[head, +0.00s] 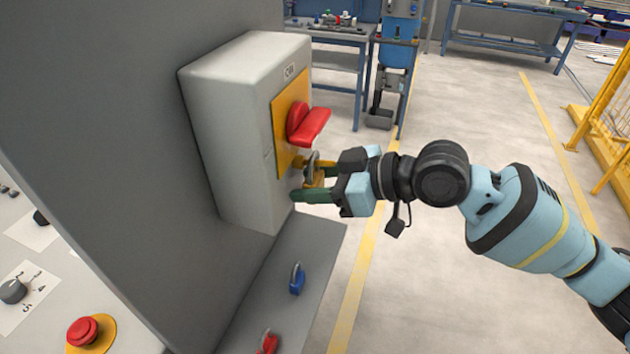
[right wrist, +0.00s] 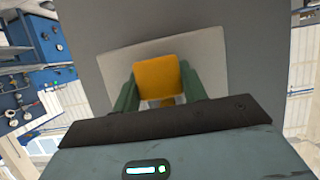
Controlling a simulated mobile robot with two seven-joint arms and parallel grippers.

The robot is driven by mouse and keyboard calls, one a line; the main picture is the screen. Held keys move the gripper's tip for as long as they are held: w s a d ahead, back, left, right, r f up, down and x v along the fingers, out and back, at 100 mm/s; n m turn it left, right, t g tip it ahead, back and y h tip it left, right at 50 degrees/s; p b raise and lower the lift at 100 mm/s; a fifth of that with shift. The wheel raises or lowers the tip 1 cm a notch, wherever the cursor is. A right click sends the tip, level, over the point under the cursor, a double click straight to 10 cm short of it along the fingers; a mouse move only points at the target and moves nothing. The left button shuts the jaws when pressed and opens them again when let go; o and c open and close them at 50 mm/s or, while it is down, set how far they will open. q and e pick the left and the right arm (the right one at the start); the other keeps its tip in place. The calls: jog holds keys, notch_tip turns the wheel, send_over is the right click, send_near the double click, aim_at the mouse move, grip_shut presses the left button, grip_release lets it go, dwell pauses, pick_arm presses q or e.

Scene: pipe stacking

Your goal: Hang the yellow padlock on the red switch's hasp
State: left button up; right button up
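The red switch (head: 306,124) sits on a yellow plate (head: 287,135) on the front of a grey box. Its hasp is near the plate's lower edge, mostly hidden behind the padlock. The yellow padlock (head: 317,180) is between the green fingers of my right gripper (head: 312,186), its grey shackle upward, just below the red handle. The right wrist view shows the padlock's yellow body (right wrist: 157,78) with a finger against each side. I cannot tell whether the shackle passes through the hasp or is only beside it. My left gripper is not in view.
The grey switch box (head: 235,130) is fixed to a tall grey panel. A blue padlock (head: 297,279) and a red padlock (head: 267,343) are on the grey ledge below. A red button (head: 83,331) is at lower left.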

jog(key=o, duration=0.5)
jog(key=shift+a+f, duration=0.1)
jog(key=shift+f, duration=0.05)
jog(key=shift+s, duration=0.1)
jog(key=v, duration=0.3)
jog(key=b+v, duration=0.1)
jog(key=v, duration=0.2)
jog(key=shift+d, duration=0.45)
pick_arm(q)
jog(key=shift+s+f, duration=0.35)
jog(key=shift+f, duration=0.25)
pick_arm(e)
jog(key=shift+s+d+r, duration=0.1)
jog(key=shift+d+r, duration=0.35)
